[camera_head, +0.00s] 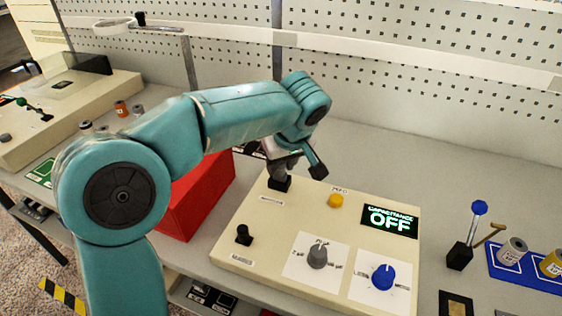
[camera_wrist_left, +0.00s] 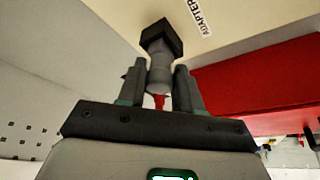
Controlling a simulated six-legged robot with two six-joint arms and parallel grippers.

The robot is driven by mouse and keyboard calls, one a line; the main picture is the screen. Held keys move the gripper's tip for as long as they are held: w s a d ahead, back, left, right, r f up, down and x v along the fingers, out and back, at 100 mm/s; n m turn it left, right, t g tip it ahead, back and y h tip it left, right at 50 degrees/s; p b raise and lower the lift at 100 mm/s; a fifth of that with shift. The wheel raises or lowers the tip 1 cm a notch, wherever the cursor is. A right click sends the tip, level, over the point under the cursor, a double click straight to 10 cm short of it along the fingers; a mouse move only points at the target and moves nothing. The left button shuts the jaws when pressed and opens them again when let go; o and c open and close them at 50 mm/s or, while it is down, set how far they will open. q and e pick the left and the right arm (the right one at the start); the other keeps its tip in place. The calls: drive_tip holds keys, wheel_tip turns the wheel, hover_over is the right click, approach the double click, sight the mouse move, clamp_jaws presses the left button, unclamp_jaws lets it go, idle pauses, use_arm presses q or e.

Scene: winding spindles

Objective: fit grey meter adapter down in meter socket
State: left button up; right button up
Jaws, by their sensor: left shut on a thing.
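My left gripper (camera_head: 287,160) reaches down over the back left of the cream meter panel (camera_head: 232,222). In the left wrist view, its two fingers (camera_wrist_left: 159,88) are shut on the grey meter adapter (camera_wrist_left: 159,72), which has a red tip between the fingers. The adapter's far end meets a square black socket block (camera_wrist_left: 160,36) beside a label reading "ADAPTER". The same block shows in the head view (camera_head: 279,183) right under the gripper. How deep the adapter sits in it cannot be told. My right gripper is not in view.
The panel carries a lit display (camera_head: 390,221) reading "CAPACITANCE OFF", a yellow button (camera_head: 336,201), a grey knob (camera_head: 317,256), a blue knob (camera_head: 383,276) and a black post (camera_head: 244,235). A red box (camera_head: 196,205) stands left. A blue tray (camera_head: 518,268) with spools lies right.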

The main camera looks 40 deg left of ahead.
use_arm(q)
drive_tip(key=shift+f, duration=0.3)
drive_tip(key=o, duration=1.1)
drive_tip(key=shift+r, duration=0.1)
drive_tip(key=p+v, duration=0.2)
drive_tip(key=v, duration=1.4)
drive_tip(key=shift+r+p, duration=0.2)
drive_tip(key=shift+p, duration=0.15)
